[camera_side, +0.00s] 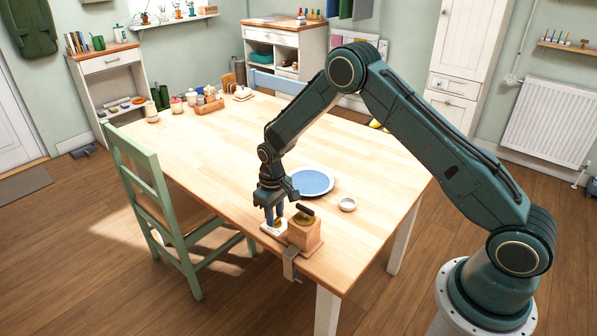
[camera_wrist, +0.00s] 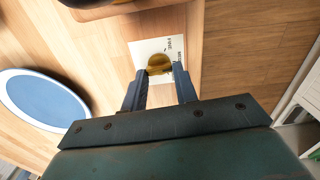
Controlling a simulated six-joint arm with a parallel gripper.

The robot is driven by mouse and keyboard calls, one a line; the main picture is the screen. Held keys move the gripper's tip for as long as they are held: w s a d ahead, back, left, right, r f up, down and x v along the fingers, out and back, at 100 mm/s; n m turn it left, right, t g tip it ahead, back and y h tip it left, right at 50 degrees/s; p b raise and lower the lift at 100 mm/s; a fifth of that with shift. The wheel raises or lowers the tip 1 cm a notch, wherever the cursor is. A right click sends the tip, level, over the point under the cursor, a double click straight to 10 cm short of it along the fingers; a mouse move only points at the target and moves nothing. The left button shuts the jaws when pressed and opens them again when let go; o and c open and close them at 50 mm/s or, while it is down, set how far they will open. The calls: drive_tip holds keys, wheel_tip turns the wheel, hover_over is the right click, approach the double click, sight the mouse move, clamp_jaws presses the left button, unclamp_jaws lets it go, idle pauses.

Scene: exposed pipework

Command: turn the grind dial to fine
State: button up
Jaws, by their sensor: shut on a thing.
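The grind dial (camera_wrist: 158,64) is a small round brass-coloured knob on a white card (camera_wrist: 141,52). The card carries dark lettering beside the dial; one word reads FINE, and another is partly hidden by a finger. My gripper (camera_wrist: 163,74) points down at the dial, its two fingers shut on the dial's sides. In the side view my gripper (camera_side: 272,224) is low over the white card (camera_side: 268,230), just left of the wooden grinder box (camera_side: 305,234). The dial is hidden there by the fingers. I cannot make out a pointer on the dial.
A dark handle (camera_side: 305,210) sits atop the grinder box, close to my gripper. A metal clamp (camera_side: 290,264) hangs at the table's front edge. A green chair (camera_side: 150,190) stands at the left side.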

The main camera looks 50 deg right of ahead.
drive_tip(key=n, duration=0.5)
drive_tip(key=shift+a, duration=0.15)
drive_tip(key=n, duration=0.6)
idle(0.3)
drive_tip(key=o, duration=1)
drive_tip(key=shift+s, duration=0.1)
drive_tip(key=shift+r, duration=0.2)
drive_tip(key=shift+r, duration=6.75)
